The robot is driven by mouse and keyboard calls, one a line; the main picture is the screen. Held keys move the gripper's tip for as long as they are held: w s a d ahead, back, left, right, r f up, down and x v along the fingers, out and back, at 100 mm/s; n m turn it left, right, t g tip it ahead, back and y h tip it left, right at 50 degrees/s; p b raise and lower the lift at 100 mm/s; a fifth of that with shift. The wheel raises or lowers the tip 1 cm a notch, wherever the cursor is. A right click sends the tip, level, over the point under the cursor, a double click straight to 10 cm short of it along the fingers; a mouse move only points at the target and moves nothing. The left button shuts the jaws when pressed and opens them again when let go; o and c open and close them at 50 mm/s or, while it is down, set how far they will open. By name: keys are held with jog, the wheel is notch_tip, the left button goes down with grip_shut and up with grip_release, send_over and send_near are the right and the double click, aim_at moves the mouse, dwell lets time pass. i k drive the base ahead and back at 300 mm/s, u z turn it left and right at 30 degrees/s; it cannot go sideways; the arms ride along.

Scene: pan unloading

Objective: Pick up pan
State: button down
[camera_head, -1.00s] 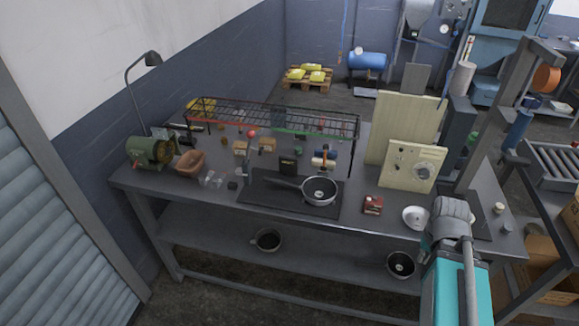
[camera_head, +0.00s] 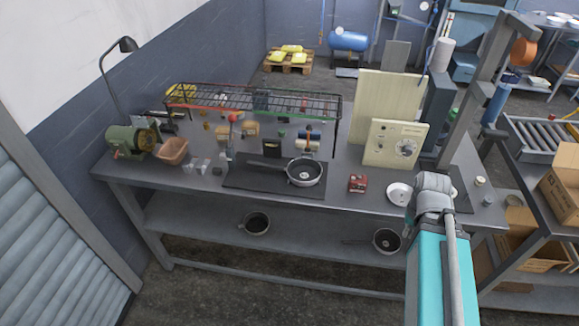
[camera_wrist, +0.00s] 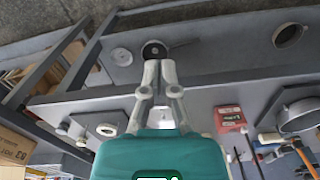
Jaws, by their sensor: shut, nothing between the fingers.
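A pan (camera_head: 305,172) with a pale metal inside sits on a dark mat (camera_head: 245,178) on the grey workbench, its handle pointing left. Another pan (camera_head: 387,241) rests on the lower shelf at the right. A dark pot (camera_head: 256,223) stands on the same shelf, left of it. My gripper (camera_wrist: 158,66) shows in the wrist view with its fingers together and nothing held. My arm hides the gripper in the head view.
A red box (camera_head: 357,184) and a white bowl (camera_head: 399,194) stand right of the bench pan. A wire rack (camera_head: 255,101) stands behind it, and a cream control box (camera_head: 394,143) at the back right. A grey post (camera_head: 489,100) rises at the right.

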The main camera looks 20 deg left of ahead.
aim_at(305, 172)
jog(key=u, duration=0.8)
